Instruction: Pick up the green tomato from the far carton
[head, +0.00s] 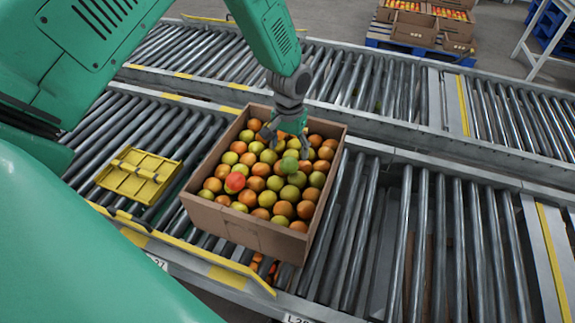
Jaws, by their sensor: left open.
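An open cardboard carton (240,228) full of orange, yellow-green and green tomatoes sits on the near roller conveyor. A brighter green tomato (289,165) lies on top of the others, right of the carton's middle. My left gripper (287,143) points down into the carton from behind, its fingers spread and empty. The fingertips show just above the green tomato in the picture; I cannot tell whether they touch it. A red tomato (235,182) lies on top toward the carton's left side. My right gripper is not in view.
A yellow plastic piece (139,175) lies on the rollers left of the carton. A second roller conveyor (375,85) runs behind. Filled cartons (414,27) stand on a blue pallet (390,45) at the back. The near rollers right of the carton (440,240) are clear.

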